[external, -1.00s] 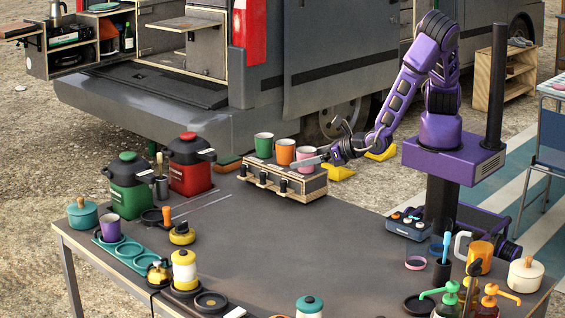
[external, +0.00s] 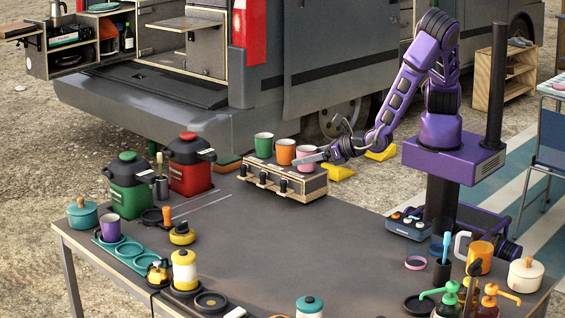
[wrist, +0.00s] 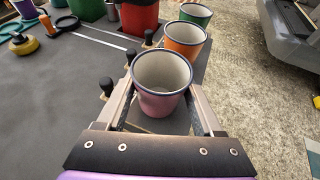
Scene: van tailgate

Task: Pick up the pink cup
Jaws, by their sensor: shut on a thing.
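The pink cup (external: 306,151) stands upright at the right end of a row of three cups on a wooden-sided box (external: 283,180). My gripper (external: 308,159) reaches in from the right. In the wrist view the pink cup (wrist: 160,84) sits between the two fingers of my gripper (wrist: 162,98), with a finger against each side. The gripper is shut on the cup. The fingers partly cover the cup in the external view. I cannot tell whether the cup's base touches the box.
The orange cup (external: 285,152) stands close to the left of the pink cup, with the green cup (external: 263,146) beyond. Black knobs (external: 283,186) line the box's front. Red (external: 190,175) and green (external: 128,187) canisters stand further left. The table's middle is clear.

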